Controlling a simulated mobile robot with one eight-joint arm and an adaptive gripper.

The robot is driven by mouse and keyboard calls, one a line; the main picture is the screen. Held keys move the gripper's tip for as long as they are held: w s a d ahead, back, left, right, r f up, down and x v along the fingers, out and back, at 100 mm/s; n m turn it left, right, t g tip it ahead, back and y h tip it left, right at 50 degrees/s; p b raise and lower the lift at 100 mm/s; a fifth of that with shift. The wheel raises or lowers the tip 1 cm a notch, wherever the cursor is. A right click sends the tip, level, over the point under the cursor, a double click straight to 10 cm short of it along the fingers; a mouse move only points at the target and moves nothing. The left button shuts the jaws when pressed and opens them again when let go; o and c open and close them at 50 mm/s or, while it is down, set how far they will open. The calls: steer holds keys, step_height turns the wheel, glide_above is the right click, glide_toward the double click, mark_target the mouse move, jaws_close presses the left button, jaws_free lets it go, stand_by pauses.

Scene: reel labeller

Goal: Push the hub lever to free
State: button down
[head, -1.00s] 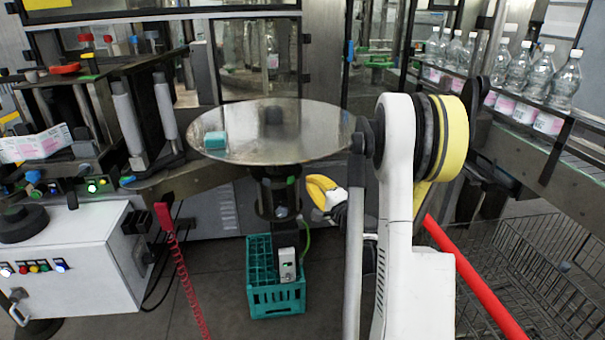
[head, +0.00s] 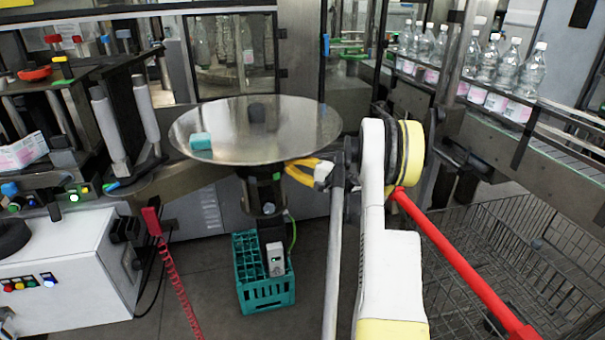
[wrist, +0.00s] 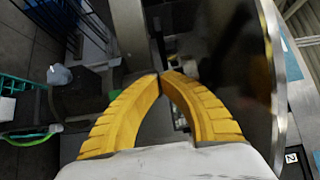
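A dark post (head: 262,192) carries the plate. I cannot clearly pick out the hub lever; the space under the plate is dark. My gripper (head: 290,169) is just below the plate's right front rim, beside the post. In the wrist view the yellow fingers (wrist: 161,75) meet at their tips, with nothing seen between them. Small unclear parts show beyond the tips.
A white control box (head: 65,270) is at the left. A wire cart (head: 520,250) stands at the right.

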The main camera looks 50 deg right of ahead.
mark_target(263, 168)
steer(key=shift+w+a+b, duration=0.3)
steer(key=shift+w+a, duration=0.4)
steer(key=shift+a, duration=0.2)
steer(key=shift+w+a+b, duration=0.25)
steer(key=shift+w+a, duration=0.4)
steer(key=shift+a, duration=0.2)
steer(key=a, duration=0.1)
steer(key=w+a, duration=0.2)
steer(key=a, duration=0.1)
steer(key=shift+w+b, duration=0.1)
steer(key=shift+b, duration=0.3)
